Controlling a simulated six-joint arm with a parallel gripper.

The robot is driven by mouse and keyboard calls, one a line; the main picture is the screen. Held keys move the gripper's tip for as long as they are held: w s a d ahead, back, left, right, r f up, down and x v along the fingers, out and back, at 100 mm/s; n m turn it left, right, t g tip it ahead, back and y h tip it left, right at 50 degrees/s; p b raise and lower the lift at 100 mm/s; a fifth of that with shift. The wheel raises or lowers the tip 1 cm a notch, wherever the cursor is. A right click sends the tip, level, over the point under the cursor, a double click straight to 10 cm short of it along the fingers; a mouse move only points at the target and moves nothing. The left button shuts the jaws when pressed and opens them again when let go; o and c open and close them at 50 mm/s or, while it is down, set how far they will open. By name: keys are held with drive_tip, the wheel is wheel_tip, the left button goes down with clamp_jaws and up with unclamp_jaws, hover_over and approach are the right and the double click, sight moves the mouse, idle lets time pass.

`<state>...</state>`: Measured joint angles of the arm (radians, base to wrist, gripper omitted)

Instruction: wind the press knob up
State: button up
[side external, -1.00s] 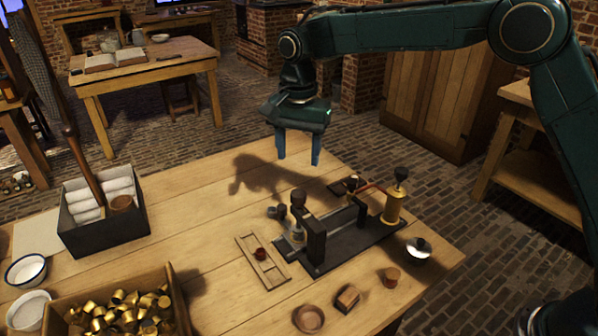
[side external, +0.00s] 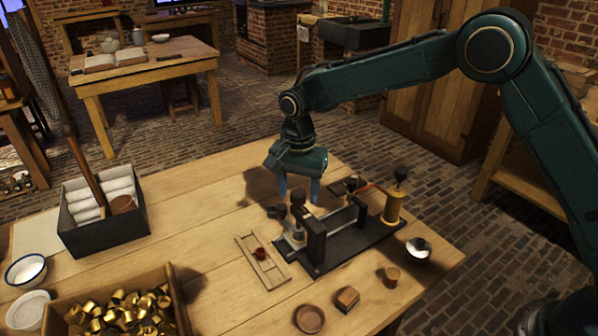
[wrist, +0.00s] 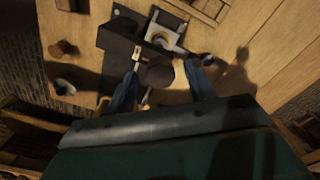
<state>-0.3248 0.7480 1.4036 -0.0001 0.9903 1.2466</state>
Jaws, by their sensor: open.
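The press knob (side external: 298,197) is a dark round knob on top of the black press (side external: 317,242), which stands on a dark base plate. In the wrist view the knob (wrist: 159,73) shows as a dark disc between the two blue fingers. My gripper (side external: 299,193) is open, pointing down, with its fingers on either side of the knob or just above it. I cannot tell whether they touch it. In the wrist view my gripper (wrist: 160,68) shows gaps beside the knob. A pale metal part (side external: 297,236) sits low in the press under the knob.
A brass cylinder (side external: 393,207) with a dark knob stands at the base plate's right end. A wooden rack (side external: 263,262) lies left of the press. A small bowl (side external: 309,319), a wooden block (side external: 347,299) and a crate of brass caps (side external: 172,290) are nearer the front.

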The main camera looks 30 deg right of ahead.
drive_tip(key=c, duration=1)
drive_tip(key=shift+n, duration=0.5)
drive_tip(key=n, duration=0.9)
drive_tip(key=shift+r+n, duration=0.1)
drive_tip(key=shift+n, duration=0.3)
drive_tip(key=n, duration=1.1)
